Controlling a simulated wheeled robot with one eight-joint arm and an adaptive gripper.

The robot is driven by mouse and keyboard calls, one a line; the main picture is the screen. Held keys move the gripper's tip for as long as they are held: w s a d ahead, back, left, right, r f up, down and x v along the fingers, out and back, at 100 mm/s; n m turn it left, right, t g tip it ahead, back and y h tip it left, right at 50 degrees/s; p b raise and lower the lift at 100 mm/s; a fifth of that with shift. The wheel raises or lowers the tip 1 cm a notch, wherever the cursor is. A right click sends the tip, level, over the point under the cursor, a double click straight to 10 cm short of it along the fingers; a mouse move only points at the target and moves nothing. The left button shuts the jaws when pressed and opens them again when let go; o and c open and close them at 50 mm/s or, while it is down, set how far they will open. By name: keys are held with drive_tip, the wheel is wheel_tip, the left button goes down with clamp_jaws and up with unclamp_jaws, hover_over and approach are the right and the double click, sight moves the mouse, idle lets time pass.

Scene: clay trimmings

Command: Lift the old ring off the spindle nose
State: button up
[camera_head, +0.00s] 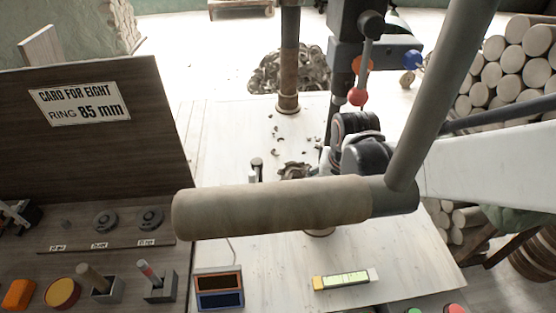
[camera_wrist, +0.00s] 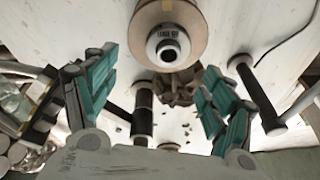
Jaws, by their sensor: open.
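In the wrist view, a round tan disc (camera_wrist: 143,25) shows at the top, with a dark and white round nose (camera_wrist: 168,46) at its middle that carries small lettering. I cannot tell where the old ring ends and the spindle begins. My gripper (camera_wrist: 161,68) has its two teal fingers wide apart, with nothing between them; the disc lies beyond the fingertips, toward the top of the picture. In the head view my gripper (camera_head: 350,150) shows as dark links above the pale table, partly covered. A tan roller in front hides most of the disc there.
The tan roller (camera_head: 270,207) on a grey bar crosses the head view. A toothed brown piece (camera_head: 296,170) and scraps lie on the table (camera_head: 220,140). A column (camera_head: 289,60) stands behind. The card board (camera_head: 80,145) reads "RING 85 mm"; two dark rings (camera_head: 150,219) lie below it.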

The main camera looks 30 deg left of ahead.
drive_tip(key=shift+s+a+r+n, duration=0.1)
drive_tip(key=shift+s+a+n, duration=0.2)
drive_tip(key=shift+s, duration=0.2)
drive_tip(key=shift+s+a+r+n, duration=0.1)
drive_tip(key=shift+s+a+n, duration=0.1)
drive_tip(key=shift+s+a, duration=0.25)
drive_tip(key=shift+f, duration=0.25)
drive_tip(key=b+x, duration=0.1)
drive_tip(key=x, duration=0.1)
drive_tip(key=b+x, duration=0.1)
drive_tip(key=x, duration=0.1)
drive_tip(key=b+x, duration=0.1)
drive_tip(key=x, duration=0.2)
drive_tip(key=shift+w+d+b, duration=0.25)
drive_tip(key=shift+w+b, duration=0.05)
drive_tip(key=shift+b, duration=0.1)
drive_tip(key=shift+r, duration=0.1)
drive_tip(key=c, duration=1.4)
